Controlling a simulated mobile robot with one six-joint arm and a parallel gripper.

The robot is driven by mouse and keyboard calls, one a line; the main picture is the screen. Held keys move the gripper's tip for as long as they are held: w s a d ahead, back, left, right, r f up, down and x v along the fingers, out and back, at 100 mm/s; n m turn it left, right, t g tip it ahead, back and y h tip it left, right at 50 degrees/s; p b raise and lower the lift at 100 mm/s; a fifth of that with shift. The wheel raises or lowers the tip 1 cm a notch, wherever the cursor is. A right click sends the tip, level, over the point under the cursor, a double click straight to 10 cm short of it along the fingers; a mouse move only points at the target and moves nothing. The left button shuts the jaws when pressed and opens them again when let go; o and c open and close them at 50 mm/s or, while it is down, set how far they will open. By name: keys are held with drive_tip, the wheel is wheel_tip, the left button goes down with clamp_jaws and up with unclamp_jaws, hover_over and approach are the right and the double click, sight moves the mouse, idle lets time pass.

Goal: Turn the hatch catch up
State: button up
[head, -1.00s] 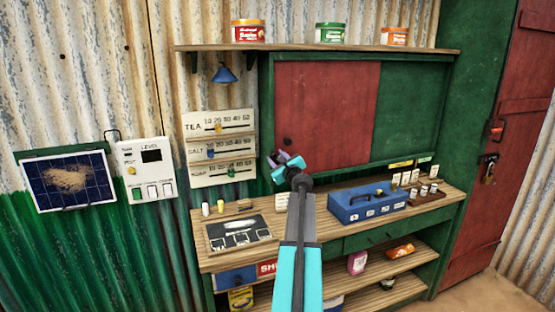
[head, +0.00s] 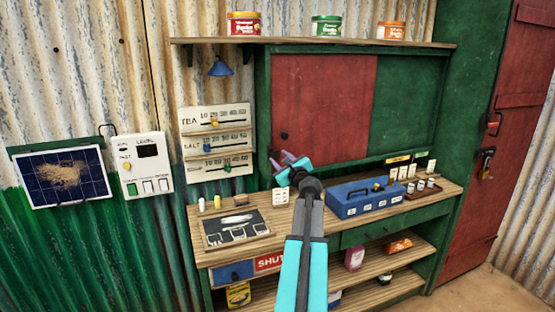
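The hatch is a red panel (head: 322,105) beside a green one (head: 408,112) in a green frame. A small dark round knob (head: 284,135) sits near the red panel's lower left edge. My gripper (head: 279,159) is in front of the hatch's lower left corner, just below the knob. I cannot make out the catch for certain; my gripper and arm cover part of the lower frame.
A counter (head: 325,226) runs below the hatch. On it are a blue box (head: 367,200), a dark board (head: 235,230) and small white cards. A shelf (head: 320,42) with several tins is above. Slider scales (head: 214,140) hang at left; a red door (head: 500,130) is at right.

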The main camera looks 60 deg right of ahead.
drive_tip(key=b+v, duration=0.1)
drive_tip(key=v, duration=0.5)
idle(0.7)
